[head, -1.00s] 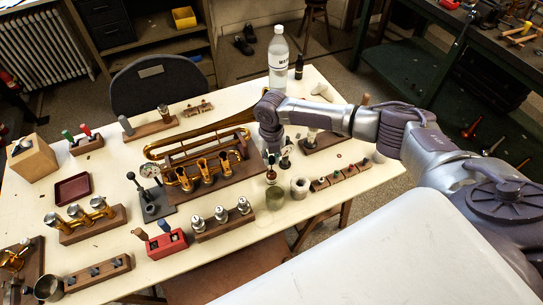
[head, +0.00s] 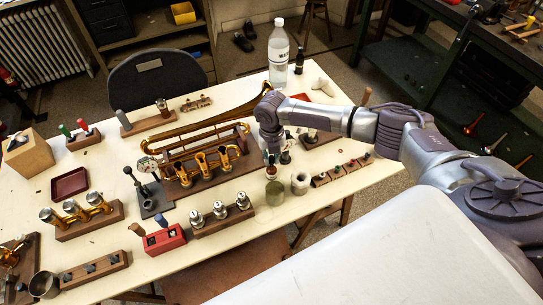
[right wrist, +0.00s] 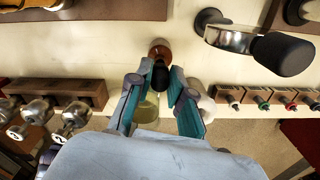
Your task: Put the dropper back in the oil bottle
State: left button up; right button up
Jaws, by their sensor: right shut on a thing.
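My right gripper (right wrist: 158,88) points down at the table's front part, and it also shows in the head view (head: 271,160). It is shut on the dropper (right wrist: 160,74), whose black bulb sits between the teal fingertips. The brown oil bottle (right wrist: 158,49) shows just beyond the bulb in the right wrist view, and it stands right under the gripper in the head view (head: 271,172). The bulb covers part of the bottle's top. I cannot tell whether the dropper's tip is inside the neck. My left gripper is not in view.
A greenish glass jar (head: 275,193) and a small white pot (head: 299,184) stand close by, near the front edge. A black-handled metal tool (right wrist: 240,40) is close at the right in the wrist view. A valve rack (head: 223,221) and a small-tool rack (head: 342,172) flank the spot.

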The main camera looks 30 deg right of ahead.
jog(key=shift+f+b, duration=0.65)
jog(key=shift+f, duration=0.3)
jog(key=o, duration=0.8)
jog(key=shift+o, duration=0.2)
jog(key=shift+r, duration=0.2)
notch_tip(320, 180, up, 12)
jog(key=shift+f, duration=0.15)
